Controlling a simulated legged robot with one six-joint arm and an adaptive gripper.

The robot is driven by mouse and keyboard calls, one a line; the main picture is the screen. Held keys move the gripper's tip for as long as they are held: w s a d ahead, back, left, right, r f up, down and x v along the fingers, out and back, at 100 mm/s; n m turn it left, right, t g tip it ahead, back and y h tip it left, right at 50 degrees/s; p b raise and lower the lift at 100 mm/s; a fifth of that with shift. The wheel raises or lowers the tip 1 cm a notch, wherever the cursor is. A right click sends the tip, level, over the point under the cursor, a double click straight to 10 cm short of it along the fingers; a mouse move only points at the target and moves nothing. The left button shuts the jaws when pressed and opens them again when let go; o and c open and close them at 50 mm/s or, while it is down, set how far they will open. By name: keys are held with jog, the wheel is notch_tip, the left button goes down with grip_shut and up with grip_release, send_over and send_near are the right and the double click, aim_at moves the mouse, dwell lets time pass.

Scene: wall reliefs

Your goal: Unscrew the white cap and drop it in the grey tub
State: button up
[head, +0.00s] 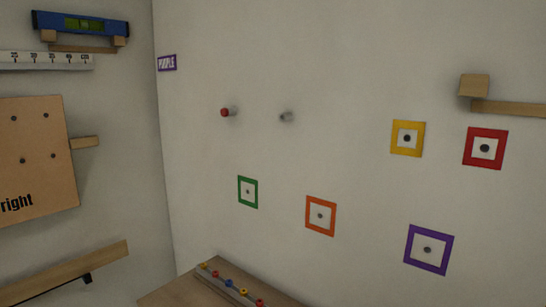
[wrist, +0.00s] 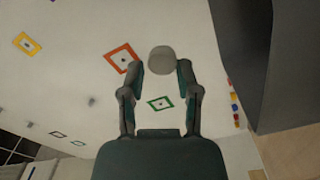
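A round, pale grey-white cap (wrist: 161,60) shows end-on in the wrist view, between the fingertips of my gripper (wrist: 160,69). Its sides meet the two fingers, and it is held clear of the wall, which lies well behind it. In the head view, a bare grey stub (head: 287,116) sticks out of the wall, and a stub with a red cap (head: 224,112) is to its left. My gripper is outside the head view. A large dark grey surface (wrist: 228,50) fills part of the right of the wrist view; I cannot tell whether it is the tub.
Green (head: 248,192), orange (head: 320,216), purple (head: 428,250), yellow (head: 407,138) and red (head: 485,148) frames are on the wall. Coloured pegs (head: 229,284) stand in a row on a wooden top (head: 180,290). A wooden board (head: 35,160) hangs on the left wall.

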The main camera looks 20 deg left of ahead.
jog(key=shift+o, duration=0.6)
jog(key=shift+a, duration=0.1)
jog(key=d+v, duration=0.1)
jog(key=v, duration=1)
jog(key=shift+s, duration=0.45)
jog(key=shift+a, duration=0.15)
